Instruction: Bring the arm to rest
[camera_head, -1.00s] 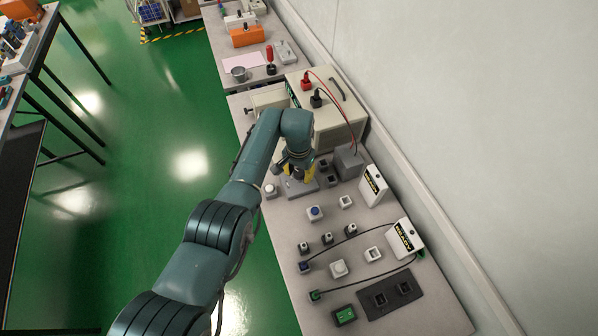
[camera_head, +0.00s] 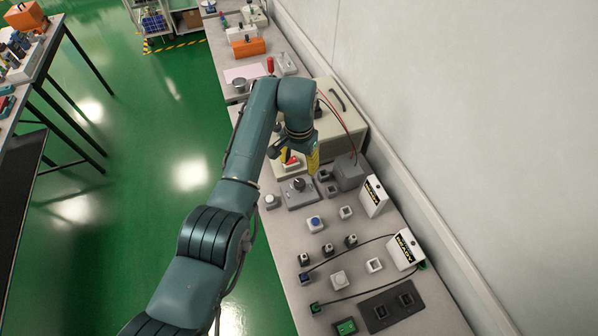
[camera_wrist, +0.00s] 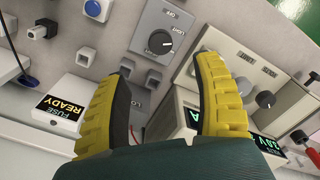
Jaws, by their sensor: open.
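My gripper (camera_head: 299,160) is raised above the workbench (camera_head: 290,235), over the area between a grey box with a dark knob (camera_head: 300,192) and the large beige instrument (camera_head: 337,125). Its yellow-padded fingers (camera_wrist: 160,105) are spread apart in the wrist view, with nothing between them. The knob box also shows in the wrist view (camera_wrist: 172,22), with OFF lettering, beyond the fingertips. My arm partly hides the instrument and a small red-topped item (camera_head: 291,161) beside the gripper.
White FUSE READY boxes (camera_head: 404,250) stand along the wall side. Several small buttons and sockets, such as a blue button (camera_head: 314,223), cover the near bench. A grey block (camera_head: 349,172) stands right of the gripper. Green floor (camera_head: 150,180) lies open to the left.

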